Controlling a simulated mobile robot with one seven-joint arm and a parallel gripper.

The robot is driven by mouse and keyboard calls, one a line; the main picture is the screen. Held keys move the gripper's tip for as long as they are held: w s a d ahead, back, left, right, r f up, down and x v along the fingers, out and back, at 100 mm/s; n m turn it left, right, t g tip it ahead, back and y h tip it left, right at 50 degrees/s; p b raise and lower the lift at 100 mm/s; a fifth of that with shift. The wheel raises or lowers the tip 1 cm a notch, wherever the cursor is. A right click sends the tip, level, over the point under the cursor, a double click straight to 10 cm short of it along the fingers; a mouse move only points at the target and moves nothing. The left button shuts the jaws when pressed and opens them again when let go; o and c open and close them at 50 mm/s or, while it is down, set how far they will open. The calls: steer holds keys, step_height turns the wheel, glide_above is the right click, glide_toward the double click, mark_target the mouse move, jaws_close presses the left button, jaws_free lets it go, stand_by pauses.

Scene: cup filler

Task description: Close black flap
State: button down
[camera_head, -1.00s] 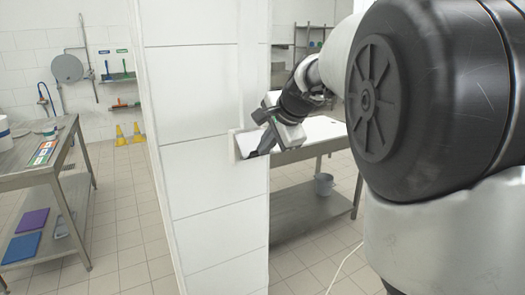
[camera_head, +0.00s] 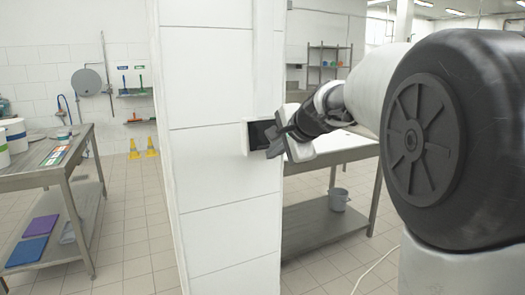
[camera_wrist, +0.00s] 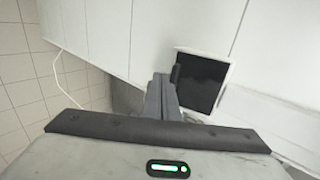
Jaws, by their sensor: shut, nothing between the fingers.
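The black flap (camera_head: 260,134) shows as a dark square inside a white frame on the white wall panel. In the wrist view the black flap (camera_wrist: 205,82) looks flat and fills most of its white frame, though its left edge is partly hidden by the fingers. My gripper (camera_head: 274,141) is at the right side of the frame, its fingers shut and empty. In the wrist view my gripper (camera_wrist: 161,82) points at the left edge of the flap. I cannot tell whether the fingertips touch it.
A steel table (camera_head: 68,167) with tubs stands at the left, with a purple board and a blue board on its lower shelf. Another steel table (camera_head: 335,212) with a grey bucket (camera_head: 339,199) is behind the wall panel.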

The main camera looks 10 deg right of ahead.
steer(key=shift+w+a+f, duration=0.15)
steer(key=shift+w+f, duration=0.25)
steer(key=shift+w, duration=0.1)
stand_by(0.3)
steer(key=shift+r, duration=0.15)
stand_by(1.4)
